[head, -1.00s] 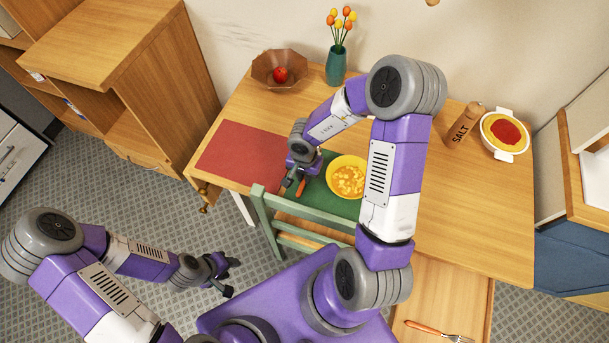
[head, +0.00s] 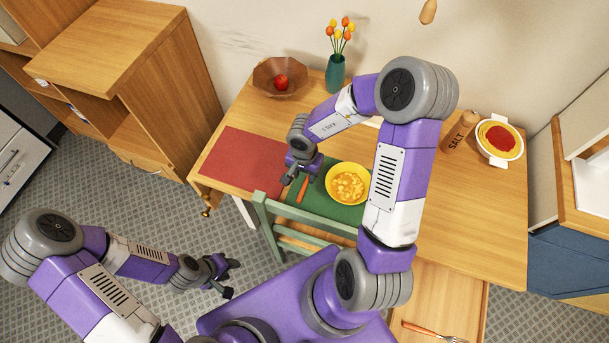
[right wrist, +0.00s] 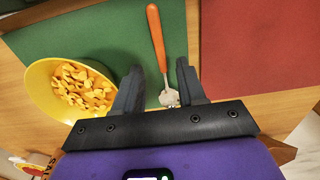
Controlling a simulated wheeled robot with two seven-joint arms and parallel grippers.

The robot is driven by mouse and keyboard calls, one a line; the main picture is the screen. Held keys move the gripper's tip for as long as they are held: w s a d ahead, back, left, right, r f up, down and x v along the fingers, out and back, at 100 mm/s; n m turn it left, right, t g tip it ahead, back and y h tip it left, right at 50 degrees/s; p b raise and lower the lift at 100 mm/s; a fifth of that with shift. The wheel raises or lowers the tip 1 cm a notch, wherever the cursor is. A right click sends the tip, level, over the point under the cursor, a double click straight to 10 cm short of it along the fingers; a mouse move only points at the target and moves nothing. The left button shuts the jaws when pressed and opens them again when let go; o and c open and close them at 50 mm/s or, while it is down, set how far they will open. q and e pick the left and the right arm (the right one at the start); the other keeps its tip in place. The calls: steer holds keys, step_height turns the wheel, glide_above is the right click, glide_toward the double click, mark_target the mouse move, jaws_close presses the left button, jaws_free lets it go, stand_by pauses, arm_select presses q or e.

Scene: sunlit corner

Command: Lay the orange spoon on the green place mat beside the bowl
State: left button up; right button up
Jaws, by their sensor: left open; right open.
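The orange spoon (head: 303,189) lies on the green place mat (head: 325,212), to the left of the yellow bowl (head: 348,184) in the head view and apart from it. In the right wrist view its orange handle (right wrist: 156,38) points away and its metal head (right wrist: 168,97) shows between the fingers. My right gripper (head: 291,178) is open above the head end of the spoon; its two fingers (right wrist: 160,88) stand apart on either side. My left gripper (head: 232,277) is open and empty, over the floor in front of the table.
A red mat (head: 240,160) lies left of the green one. A green chair (head: 265,225) stands at the table's front edge. A fork with an orange handle (head: 425,328) lies in front at the right. A fruit bowl (head: 262,80), vase (head: 335,75), salt mill (head: 460,133) and white dish (head: 499,153) stand behind.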

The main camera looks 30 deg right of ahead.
step_height(320, 180, up, 7)
steer(key=p, duration=0.2)
steer(key=shift+f+p, duration=0.2)
steer(key=shift+p, duration=0.2)
